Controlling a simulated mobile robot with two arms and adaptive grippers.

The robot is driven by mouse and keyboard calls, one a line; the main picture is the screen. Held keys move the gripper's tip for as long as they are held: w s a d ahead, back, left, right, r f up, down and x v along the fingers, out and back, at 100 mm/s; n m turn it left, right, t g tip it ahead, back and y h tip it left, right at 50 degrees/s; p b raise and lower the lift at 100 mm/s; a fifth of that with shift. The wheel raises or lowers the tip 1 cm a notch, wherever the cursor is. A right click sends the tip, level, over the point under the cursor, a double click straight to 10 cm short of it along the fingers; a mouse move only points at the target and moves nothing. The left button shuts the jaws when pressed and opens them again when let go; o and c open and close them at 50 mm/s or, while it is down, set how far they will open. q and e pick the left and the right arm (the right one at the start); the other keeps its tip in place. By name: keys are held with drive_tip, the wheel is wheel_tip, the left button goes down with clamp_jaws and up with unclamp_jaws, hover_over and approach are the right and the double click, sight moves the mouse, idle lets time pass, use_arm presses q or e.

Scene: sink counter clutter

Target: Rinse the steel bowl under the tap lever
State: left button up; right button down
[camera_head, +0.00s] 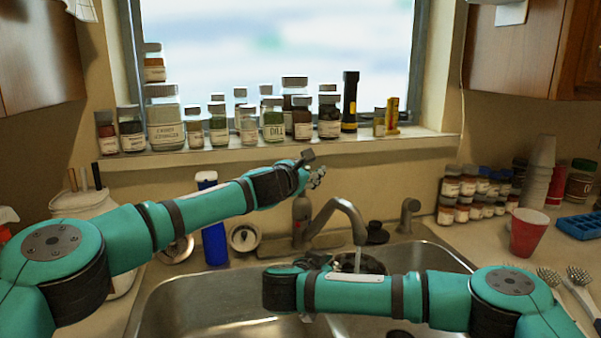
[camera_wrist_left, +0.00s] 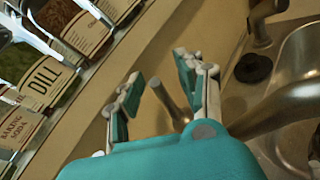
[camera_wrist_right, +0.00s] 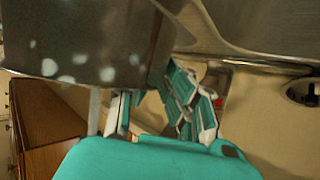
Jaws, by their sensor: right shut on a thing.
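The steel bowl (camera_wrist_right: 85,45) fills the upper left of the right wrist view, with pale spots on its grey side. My right gripper (camera_wrist_right: 155,108) is shut on its edge. In the head view the bowl (camera_head: 368,264) is under the spout, mostly hidden by my right forearm. A thin pale streak, apparently water, drops from the tap (camera_head: 346,209) towards it. My left gripper (camera_head: 313,172) is above the tap's base. In the left wrist view its fingers (camera_wrist_left: 158,82) are apart, with the tap lever (camera_wrist_left: 170,102) showing between them; contact is unclear.
The sink (camera_head: 190,297) lies below, with free room at its left. A blue bottle (camera_head: 214,235) stands behind its rim. Several jars (camera_head: 273,122) crowd the windowsill near my left gripper. A red cup (camera_head: 528,232) and brushes (camera_head: 580,277) are on the right counter.

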use_arm(q)
drive_tip(key=v, duration=1.2)
drive_tip(key=shift+a, duration=0.2)
drive_tip(key=shift+w, duration=0.15)
idle(0.4)
drive_tip(key=shift+f, duration=0.25)
use_arm(e)
drive_tip(key=s+a, duration=0.3)
drive_tip(key=s, duration=0.5)
drive_tip(key=shift+s+a, duration=0.2)
drive_tip(key=shift+a, duration=0.05)
